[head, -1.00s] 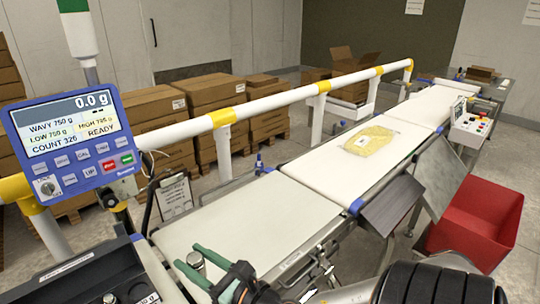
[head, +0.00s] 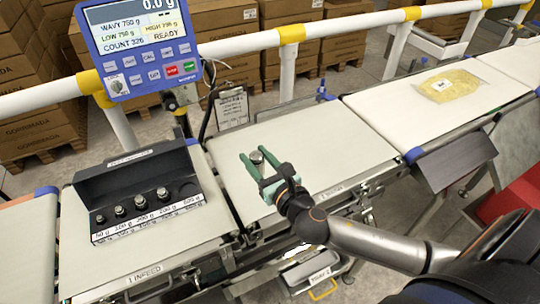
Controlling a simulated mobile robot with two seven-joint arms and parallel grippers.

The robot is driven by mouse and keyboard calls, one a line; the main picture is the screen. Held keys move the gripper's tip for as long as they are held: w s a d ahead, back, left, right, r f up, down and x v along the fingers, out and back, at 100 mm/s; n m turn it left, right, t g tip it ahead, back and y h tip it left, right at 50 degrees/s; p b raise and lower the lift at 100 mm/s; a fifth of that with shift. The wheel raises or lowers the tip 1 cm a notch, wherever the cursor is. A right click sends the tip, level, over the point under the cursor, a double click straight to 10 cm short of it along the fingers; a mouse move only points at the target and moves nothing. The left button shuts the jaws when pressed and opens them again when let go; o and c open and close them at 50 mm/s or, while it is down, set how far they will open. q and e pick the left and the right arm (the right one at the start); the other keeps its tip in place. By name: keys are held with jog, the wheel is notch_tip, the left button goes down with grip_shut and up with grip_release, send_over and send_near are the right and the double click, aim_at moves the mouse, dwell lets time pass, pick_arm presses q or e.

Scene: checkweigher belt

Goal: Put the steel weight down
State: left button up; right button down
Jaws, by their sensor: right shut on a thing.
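The steel weight (head: 257,157) is a small shiny cylinder between the green fingers of my right gripper (head: 256,164). The gripper is shut on it. Both are over the pale middle belt (head: 318,146), toward its left side. I cannot tell whether the weight touches the belt or hangs just above it. A black weight case (head: 117,169) stands on the infeed belt at the left, with several steel weights standing in a labelled row. My left gripper is not in view.
The blue display (head: 138,47) on its post reads 0.0 g and READY. A white rail (head: 240,46) with yellow joints runs behind the belts. A yellow packet (head: 447,86) lies on the right belt (head: 398,107). The middle belt is clear right of my gripper.

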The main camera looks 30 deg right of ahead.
jog(key=w+d+f, duration=0.1)
jog(key=w+f, duration=0.1)
jog(key=w+d+f+b, duration=0.1)
jog(key=w+d+f, duration=0.1)
jog(key=w+d+f+b, duration=0.1)
jog(key=w+f, duration=0.1)
jog(key=f, duration=0.1)
jog(key=shift+w+d, duration=0.15)
jog(key=shift+w, duration=0.2)
jog(key=shift+w+d+f+b, duration=0.15)
jog(key=shift+f+b, duration=0.7)
jog(key=shift+f, duration=0.8)
jog(key=shift+f, duration=0.15)
jog(key=shift+c, duration=1.9)
grip_release()
jog(key=shift+f, duration=0.1)
